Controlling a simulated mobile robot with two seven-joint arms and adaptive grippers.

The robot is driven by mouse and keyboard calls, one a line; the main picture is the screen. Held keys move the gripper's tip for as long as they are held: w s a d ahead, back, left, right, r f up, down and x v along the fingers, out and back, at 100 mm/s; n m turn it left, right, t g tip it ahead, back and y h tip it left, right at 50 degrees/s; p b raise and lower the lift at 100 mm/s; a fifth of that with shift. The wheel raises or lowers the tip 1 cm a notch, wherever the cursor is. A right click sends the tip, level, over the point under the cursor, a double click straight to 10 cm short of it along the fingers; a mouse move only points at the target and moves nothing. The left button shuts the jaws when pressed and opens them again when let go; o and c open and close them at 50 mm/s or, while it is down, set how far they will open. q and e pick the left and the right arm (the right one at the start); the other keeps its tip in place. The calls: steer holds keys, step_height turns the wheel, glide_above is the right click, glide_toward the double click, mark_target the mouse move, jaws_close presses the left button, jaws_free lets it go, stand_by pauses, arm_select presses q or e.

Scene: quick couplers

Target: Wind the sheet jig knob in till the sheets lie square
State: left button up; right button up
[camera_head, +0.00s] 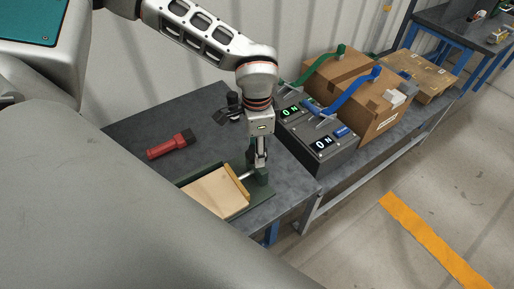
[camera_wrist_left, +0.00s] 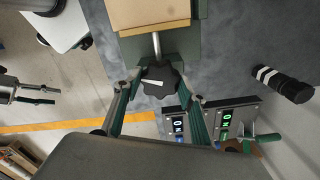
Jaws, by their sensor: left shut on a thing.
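The sheet jig is a dark green frame (camera_head: 262,192) on the grey bench, holding flat tan sheets (camera_head: 213,195) against a yellowish wooden bar (camera_head: 237,184). Whether the sheet edges are flush is too small to tell. A metal rod (camera_wrist_left: 157,45) runs from the bar to the black lobed knob (camera_wrist_left: 162,80), which has a white mark. My left gripper (camera_head: 260,163) points down at the knob end of the jig. In the left wrist view its fingers are on both sides of the knob, shut on it. My right gripper (camera_wrist_left: 45,94) shows at the left there, apart and empty, fingers spread.
A red flashlight (camera_head: 170,146) lies left of the jig. A black cylinder (camera_wrist_left: 284,84) lies behind my left gripper. Control boxes (camera_head: 318,140) with green and blue levers stand close on the right, with cardboard boxes (camera_head: 385,110) beyond.

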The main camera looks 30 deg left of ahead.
arm_select(q)
steer(key=o, duration=1.1)
